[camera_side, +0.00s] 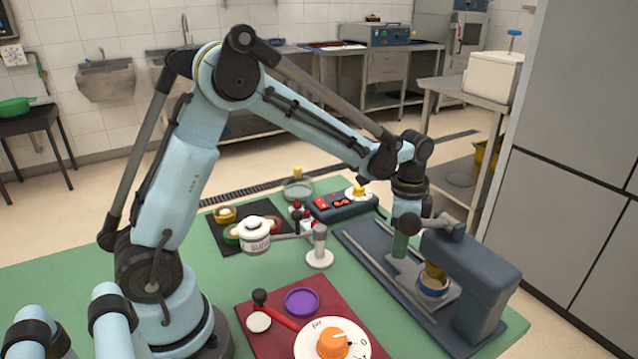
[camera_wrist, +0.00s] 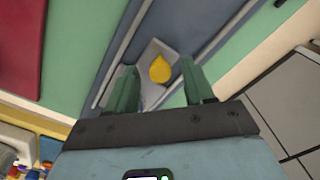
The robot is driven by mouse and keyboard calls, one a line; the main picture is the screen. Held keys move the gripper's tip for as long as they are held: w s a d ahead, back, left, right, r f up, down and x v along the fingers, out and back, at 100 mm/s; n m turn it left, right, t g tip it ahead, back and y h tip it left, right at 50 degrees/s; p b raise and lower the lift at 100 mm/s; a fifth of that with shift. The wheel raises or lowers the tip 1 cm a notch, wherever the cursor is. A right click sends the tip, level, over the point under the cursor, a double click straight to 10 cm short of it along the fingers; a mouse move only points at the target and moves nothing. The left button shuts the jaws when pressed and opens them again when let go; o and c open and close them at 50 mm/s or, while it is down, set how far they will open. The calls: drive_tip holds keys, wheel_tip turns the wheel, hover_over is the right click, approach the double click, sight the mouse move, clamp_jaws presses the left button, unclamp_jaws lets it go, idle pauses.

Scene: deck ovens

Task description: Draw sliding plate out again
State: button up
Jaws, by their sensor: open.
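The sliding plate (camera_wrist: 151,51) is a light grey piece between two rails in the wrist view. A yellow knob (camera_wrist: 160,69) shows on it, between my fingers in the picture. My gripper (camera_wrist: 161,84) has its two green fingers apart, with nothing held between them. In the side view my gripper (camera_side: 402,247) points down over the rails, just left of the dark blue-grey machine (camera_side: 480,275).
A yellow piece with a blue and white ring (camera_side: 433,284) stands under the machine's head, close to my gripper.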

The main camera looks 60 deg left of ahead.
clamp_jaws()
idle(0.3)
drive_tip(key=a, duration=1.4)
drive_tip(key=shift+a+f, duration=0.1)
drive_tip(key=shift+a, duration=0.25)
drive_tip(key=shift+c, duration=0.8)
unclamp_jaws()
drive_tip(key=shift+o, duration=0.8)
drive_tip(key=shift+d, duration=0.1)
wheel_tip(320, 180, up, 12)
